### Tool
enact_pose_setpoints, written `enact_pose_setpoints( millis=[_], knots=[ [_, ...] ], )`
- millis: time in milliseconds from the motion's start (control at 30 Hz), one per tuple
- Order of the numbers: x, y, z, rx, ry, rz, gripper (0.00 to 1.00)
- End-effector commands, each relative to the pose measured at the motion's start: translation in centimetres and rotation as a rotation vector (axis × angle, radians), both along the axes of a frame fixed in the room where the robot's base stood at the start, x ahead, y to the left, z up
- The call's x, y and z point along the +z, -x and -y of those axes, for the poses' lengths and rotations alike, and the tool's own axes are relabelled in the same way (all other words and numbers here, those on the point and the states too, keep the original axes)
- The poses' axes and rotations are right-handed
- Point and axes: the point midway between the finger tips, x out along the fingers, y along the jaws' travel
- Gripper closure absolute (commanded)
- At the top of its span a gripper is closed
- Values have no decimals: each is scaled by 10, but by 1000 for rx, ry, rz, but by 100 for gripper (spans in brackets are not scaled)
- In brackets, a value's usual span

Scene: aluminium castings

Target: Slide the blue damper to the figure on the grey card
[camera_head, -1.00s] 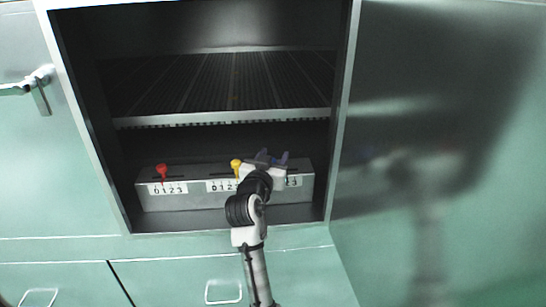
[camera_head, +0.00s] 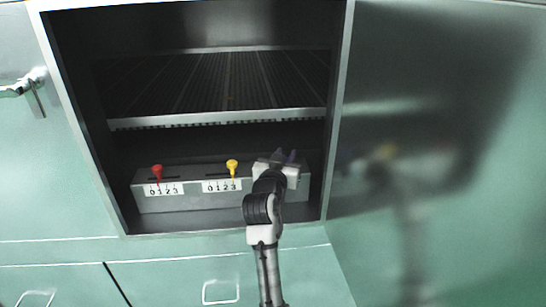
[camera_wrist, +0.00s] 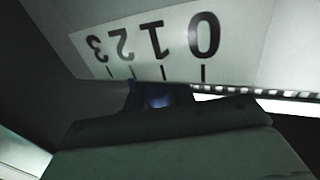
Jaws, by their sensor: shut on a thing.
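The blue damper (camera_wrist: 160,97) shows as a blue knob in the wrist view, partly hidden by my dark fingers. My gripper (camera_wrist: 158,106) is shut on it. The scale plate (camera_wrist: 181,60) beside it carries 0, 1, 2 and 3, upside down in this view, with 0 at the right. A thin blue part of the damper lies near the 2 mark, but I cannot read its exact setting. In the head view my gripper (camera_head: 284,157) is at the right end of the grey box (camera_head: 200,202), hiding the blue damper and its scale. I cannot make out a grey card.
A red damper (camera_head: 157,170) and a yellow damper (camera_head: 232,166) stand on the same box, each over a 0–3 scale. A ribbed shelf (camera_head: 218,120) spans the cabinet above. The open door (camera_head: 430,200) is close on the right.

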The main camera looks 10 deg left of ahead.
Motion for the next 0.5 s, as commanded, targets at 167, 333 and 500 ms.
enact_pose_setpoints(
  millis=[167,333,500],
  knots=[
    [0,0,-2,3,0,1,100],
    [0,0,-2,3,0,1,59],
    [0,0,-2,3,0,1,54]
  ],
)
